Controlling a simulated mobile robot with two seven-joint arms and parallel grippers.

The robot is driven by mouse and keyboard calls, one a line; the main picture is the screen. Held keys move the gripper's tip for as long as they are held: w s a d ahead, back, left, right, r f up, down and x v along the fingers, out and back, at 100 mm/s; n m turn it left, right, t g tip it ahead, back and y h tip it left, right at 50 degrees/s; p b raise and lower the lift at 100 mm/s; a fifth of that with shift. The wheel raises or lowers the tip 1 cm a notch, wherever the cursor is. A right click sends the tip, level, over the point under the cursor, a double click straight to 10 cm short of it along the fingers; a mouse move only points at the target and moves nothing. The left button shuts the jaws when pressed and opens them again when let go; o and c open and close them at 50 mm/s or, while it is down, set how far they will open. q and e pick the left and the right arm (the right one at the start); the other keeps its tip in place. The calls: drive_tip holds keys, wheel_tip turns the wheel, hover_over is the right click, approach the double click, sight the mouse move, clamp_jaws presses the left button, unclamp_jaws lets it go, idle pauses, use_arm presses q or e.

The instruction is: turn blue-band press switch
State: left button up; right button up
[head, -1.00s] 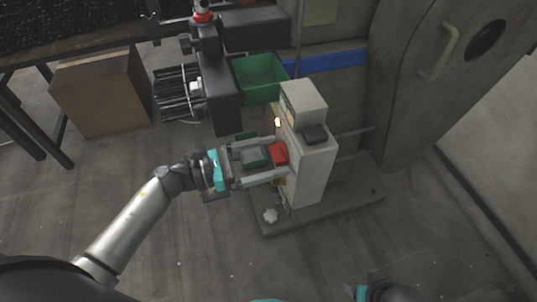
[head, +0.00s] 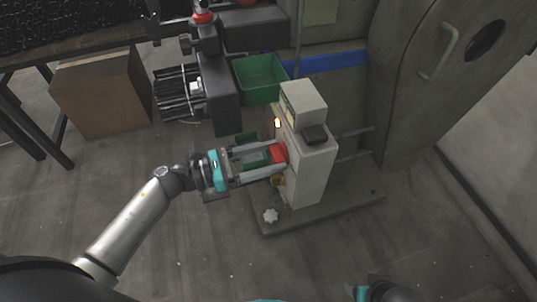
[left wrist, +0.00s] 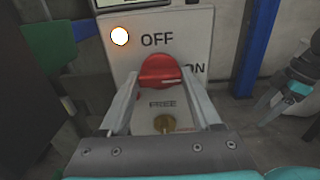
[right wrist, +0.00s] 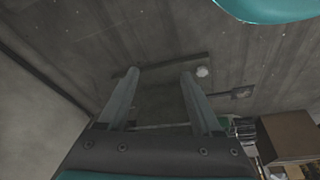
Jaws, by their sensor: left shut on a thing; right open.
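The red switch (head: 279,153) is on the side of the pale control box (head: 312,170), next to the press with the blue band (head: 340,60). My left gripper (head: 280,157) is shut on it, one finger on each side. In the left wrist view the red switch (left wrist: 160,70) sits between my left fingertips (left wrist: 162,85), below the word OFF, with ON to its right and FREE below. Its exact pointing direction is hard to tell. My right gripper is open and empty in the right wrist view (right wrist: 160,75), facing the floor area, away from the switch.
A lit lamp (left wrist: 119,36) and a brass-coloured part (left wrist: 165,123) are on the same panel. A green bin (head: 260,78) and a dark motor unit (head: 205,90) stand behind. A white knob (head: 270,215) is by the base plate. The floor at front is clear.

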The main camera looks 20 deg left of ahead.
use_arm(q)
drive_tip(key=shift+n, duration=0.3)
use_arm(e)
drive_tip(key=shift+w, duration=0.2)
use_arm(q)
drive_tip(key=shift+n, duration=0.3)
drive_tip(key=shift+n+p, duration=0.45)
drive_tip(key=shift+n, duration=0.25)
drive_tip(key=n+p, duration=0.1)
drive_tip(key=n, duration=0.1)
drive_tip(key=shift+n, duration=0.3)
drive_tip(key=n+p, duration=0.1)
drive_tip(key=n, duration=0.1)
drive_tip(key=shift+r+n, duration=0.1)
drive_tip(key=shift+n, duration=0.8)
drive_tip(key=n+p, duration=0.2)
drive_tip(key=n, duration=0.2)
drive_tip(key=shift+n+p, duration=0.95)
drive_tip(key=shift+n, duration=1.55)
use_arm(e)
drive_tip(key=s+d+f, duration=0.2)
drive_tip(key=s+f, duration=0.2)
drive_tip(key=f, duration=0.2)
drive_tip(key=s+d+f+g, duration=0.1)
drive_tip(key=s+d+f, duration=0.1)
drive_tip(key=f, duration=0.4)
drive_tip(key=shift+s+h, duration=0.3)
drive_tip(key=shift+s, duration=0.55)
drive_tip(key=shift+d, duration=0.1)
